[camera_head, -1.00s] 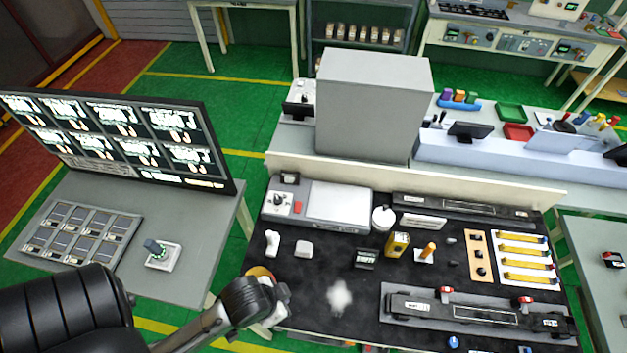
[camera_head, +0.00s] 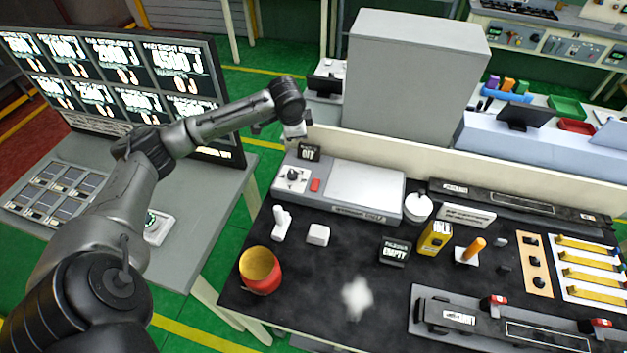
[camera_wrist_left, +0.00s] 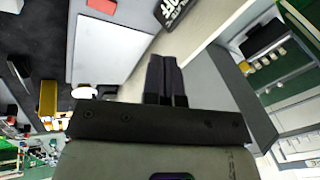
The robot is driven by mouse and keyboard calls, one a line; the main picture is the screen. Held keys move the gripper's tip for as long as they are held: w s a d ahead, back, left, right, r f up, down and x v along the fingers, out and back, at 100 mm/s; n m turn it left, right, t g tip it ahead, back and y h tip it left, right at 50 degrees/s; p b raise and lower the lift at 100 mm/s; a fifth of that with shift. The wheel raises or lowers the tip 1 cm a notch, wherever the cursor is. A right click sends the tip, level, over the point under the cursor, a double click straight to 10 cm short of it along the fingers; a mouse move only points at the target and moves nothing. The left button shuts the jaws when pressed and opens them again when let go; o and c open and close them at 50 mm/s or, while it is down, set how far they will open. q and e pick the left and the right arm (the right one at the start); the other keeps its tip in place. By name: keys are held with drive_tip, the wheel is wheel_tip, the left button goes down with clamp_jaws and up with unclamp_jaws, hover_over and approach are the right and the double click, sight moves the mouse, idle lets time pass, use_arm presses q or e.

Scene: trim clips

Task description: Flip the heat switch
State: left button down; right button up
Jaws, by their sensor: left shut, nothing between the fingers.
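A grey heating unit (camera_head: 385,207) with a pale flat plate (camera_head: 362,188) stands at the back left of the black bench. Its left end has a white panel (camera_head: 283,184) with a dark knob (camera_head: 293,174) and a red button (camera_head: 315,185). A small black display (camera_head: 308,152) stands behind the panel. My left gripper (camera_head: 297,133) is above and behind the panel, apart from it. In the left wrist view its fingers (camera_wrist_left: 165,78) are shut and empty; the plate (camera_wrist_left: 108,50), red button (camera_wrist_left: 102,6) and display (camera_wrist_left: 172,10) lie beyond. My right gripper is not in view.
A large grey box (camera_head: 415,75) stands behind the low cream wall (camera_head: 360,150). A red and yellow cup (camera_head: 260,270), a white block (camera_head: 318,235) and a white pile (camera_head: 356,298) are on the bench front. Monitors (camera_head: 120,80) stand at left.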

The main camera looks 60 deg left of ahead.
sight(315, 179)
use_arm(q)
drive_tip(key=d+f+m+h, duration=0.1)
drive_tip(key=f, duration=0.4)
drive_tip(key=w+d+f+m+h, duration=0.1)
drive_tip(key=d+f+h, duration=0.1)
drive_tip(key=f, duration=0.3)
drive_tip(key=w+d+f+m+h, duration=0.1)
drive_tip(key=f+m, duration=0.1)
drive_tip(key=f, duration=0.2)
drive_tip(key=shift+w+d+f+g+h, duration=0.1)
drive_tip(key=shift+d+f+g+h, duration=0.15)
drive_tip(key=shift+f+g+h, duration=0.15)
drive_tip(key=shift+f, duration=0.6)
drive_tip(key=shift+w+a+f, duration=0.1)
drive_tip(key=shift+w+a+f+g+h, duration=0.1)
drive_tip(key=shift+w+f+g+h, duration=0.05)
drive_tip(key=shift+f+g+h, duration=0.2)
drive_tip(key=shift+w+a+f, duration=0.1)
drive_tip(key=shift+w+a, duration=0.05)
drive_tip(key=shift+a, duration=0.05)
drive_tip(key=shift+f, duration=0.25)
